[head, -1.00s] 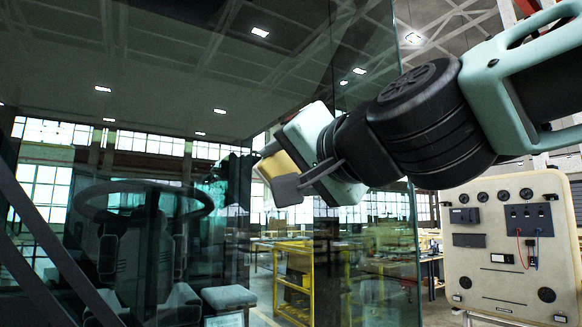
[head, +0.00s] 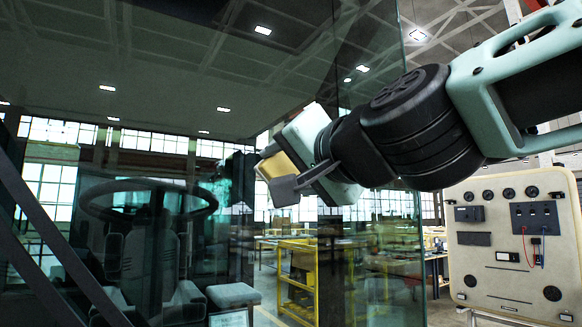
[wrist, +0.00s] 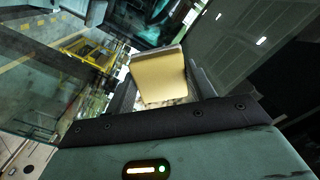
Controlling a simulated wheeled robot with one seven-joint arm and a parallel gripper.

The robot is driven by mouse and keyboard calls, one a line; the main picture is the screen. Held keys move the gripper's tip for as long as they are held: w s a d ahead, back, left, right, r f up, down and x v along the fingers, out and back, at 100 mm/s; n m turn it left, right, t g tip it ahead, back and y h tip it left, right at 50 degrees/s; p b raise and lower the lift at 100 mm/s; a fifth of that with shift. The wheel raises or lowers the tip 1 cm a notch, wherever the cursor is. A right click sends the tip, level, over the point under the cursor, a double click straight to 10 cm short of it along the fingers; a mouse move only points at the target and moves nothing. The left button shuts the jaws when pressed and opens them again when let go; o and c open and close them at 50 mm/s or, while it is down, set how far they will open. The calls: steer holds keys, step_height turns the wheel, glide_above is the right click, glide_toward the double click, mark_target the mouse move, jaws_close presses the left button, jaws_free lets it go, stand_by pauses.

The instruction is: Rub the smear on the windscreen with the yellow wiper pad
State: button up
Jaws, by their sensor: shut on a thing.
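My gripper (head: 292,183) is shut on the yellow wiper pad (head: 278,167) and holds it up in front of the windscreen (head: 215,150). The pad's pale yellow face fills the space between the fingers in the wrist view (wrist: 160,80). The windscreen is a large, dark greenish see-through pane with reflections. The pad's left side is close to the glass in the head view; I cannot tell whether it touches. I cannot make out the smear in either view; it may be hidden behind my gripper or lost among the reflections.
A yellow trolley (head: 298,280) stands beyond the panes. A cream control panel (head: 510,240) stands at the right. The glass edge (head: 405,80) runs upright behind my arm.

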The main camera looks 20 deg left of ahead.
steer(key=shift+w+a, duration=0.3)
